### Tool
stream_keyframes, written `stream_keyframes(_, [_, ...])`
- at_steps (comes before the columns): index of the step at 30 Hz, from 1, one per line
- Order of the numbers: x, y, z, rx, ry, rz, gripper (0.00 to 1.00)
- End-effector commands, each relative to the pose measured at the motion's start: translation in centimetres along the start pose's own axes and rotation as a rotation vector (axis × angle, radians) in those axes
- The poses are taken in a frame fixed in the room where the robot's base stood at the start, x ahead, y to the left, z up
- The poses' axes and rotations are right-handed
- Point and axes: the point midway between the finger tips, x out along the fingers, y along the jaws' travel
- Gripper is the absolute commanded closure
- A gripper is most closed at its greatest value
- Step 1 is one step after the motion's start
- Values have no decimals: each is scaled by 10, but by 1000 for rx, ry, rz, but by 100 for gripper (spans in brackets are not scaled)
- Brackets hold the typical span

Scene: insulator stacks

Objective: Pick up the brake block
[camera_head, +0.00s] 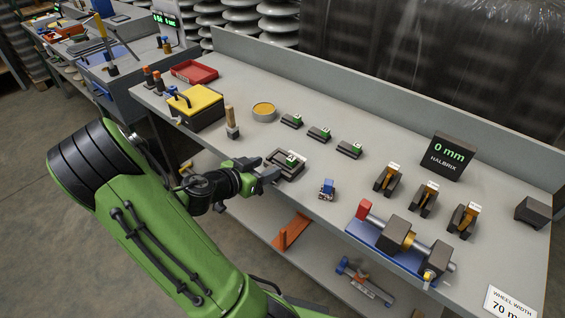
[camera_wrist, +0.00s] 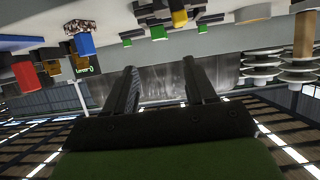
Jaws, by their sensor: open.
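My gripper (camera_head: 266,177) is at the front edge of the grey bench, close beside a dark, shallow holder (camera_head: 285,172) with a dark-and-green block (camera_head: 291,159) in it. In the wrist view, the two fingers of my gripper (camera_wrist: 163,85) stand apart with nothing between them. Three similar dark-and-green blocks (camera_head: 319,133) lie in a row behind. Three dark blocks with orange-brown parts (camera_head: 424,198) stand to the right. A plain dark block (camera_head: 533,211) sits at the far right. I cannot tell which one is the brake block.
A small blue piece (camera_head: 327,188) sits right of the holder. A blue-based fixture (camera_head: 383,246) stands front right, near a "0 mm" display (camera_head: 449,155). A yellow-topped box (camera_head: 195,104), red tray (camera_head: 194,72) and round tin (camera_head: 264,111) are left. A raised ledge (camera_head: 370,95) runs along the back.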

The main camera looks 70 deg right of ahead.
Motion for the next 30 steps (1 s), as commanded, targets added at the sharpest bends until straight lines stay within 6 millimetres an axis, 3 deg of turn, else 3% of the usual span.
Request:
stream_keyframes(3, [32, 2, 1, 2, 1, 7, 45])
stream_keyframes(6, [50, 1, 0, 2, 1, 5, 45])
stream_keyframes(11, [69, 1, 1, 1, 1, 3, 45])
stream_keyframes(18, [109, 1, 3, 1, 0, 1, 45])
stream_keyframes(25, [112, 0, 3, -1, -1, -1, 45])
stream_keyframes(30, [111, 0, 3, -1, -1, -1, 69])
